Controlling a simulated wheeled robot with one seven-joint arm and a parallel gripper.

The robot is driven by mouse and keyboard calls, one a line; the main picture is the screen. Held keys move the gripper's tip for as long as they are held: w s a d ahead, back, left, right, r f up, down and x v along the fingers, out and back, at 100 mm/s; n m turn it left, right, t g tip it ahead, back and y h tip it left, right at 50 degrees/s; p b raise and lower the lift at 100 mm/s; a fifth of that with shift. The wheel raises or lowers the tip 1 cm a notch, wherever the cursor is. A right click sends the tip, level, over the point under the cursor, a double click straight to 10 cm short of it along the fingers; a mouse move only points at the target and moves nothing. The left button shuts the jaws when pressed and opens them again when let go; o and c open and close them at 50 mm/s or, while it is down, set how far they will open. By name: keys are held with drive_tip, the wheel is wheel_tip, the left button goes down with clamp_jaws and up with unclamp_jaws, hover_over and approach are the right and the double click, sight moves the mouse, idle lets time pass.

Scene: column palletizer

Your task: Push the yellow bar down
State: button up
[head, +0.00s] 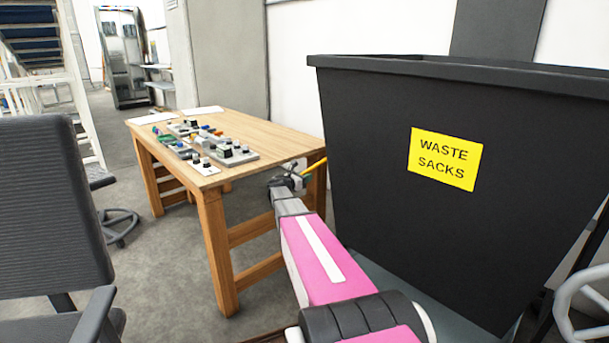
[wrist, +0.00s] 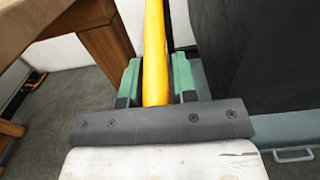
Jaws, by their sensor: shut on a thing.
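The yellow bar (wrist: 155,50) runs up and away from my gripper in the wrist view. In the head view a short piece of the yellow bar (head: 314,165) shows between the wooden table and the black bin. My gripper (wrist: 157,85) has its two green fingers on either side of the bar, shut on it. In the head view my gripper (head: 300,175) is at the table's near right corner, partly hidden by my pink arm. The far end of the bar is out of the wrist view.
A wooden table (head: 270,135) with several small control boxes (head: 205,140) stands to the left. A large black bin (head: 370,130) labelled "WASTE SACKS" is close on the right. An office chair (head: 50,200) stands at the left.

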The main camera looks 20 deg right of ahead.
drive_tip(key=shift+w+d+f, duration=0.35)
drive_tip(key=shift+d+f, duration=0.2)
drive_tip(key=shift+f, duration=0.2)
drive_tip(key=shift+w+d+f, duration=0.35)
drive_tip(key=shift+d+f, duration=0.15)
drive_tip(key=shift+f, duration=0.25)
drive_tip(key=shift+w+d+f, duration=0.35)
drive_tip(key=shift+d+f, duration=0.2)
drive_tip(key=shift+f, duration=0.2)
drive_tip(key=o, duration=1)
drive_tip(key=shift+c, duration=0.2)
drive_tip(key=s+v, duration=0.1)
drive_tip(key=v, duration=1.3)
drive_tip(key=shift+d, duration=0.2)
drive_tip(key=shift+f, duration=0.15)
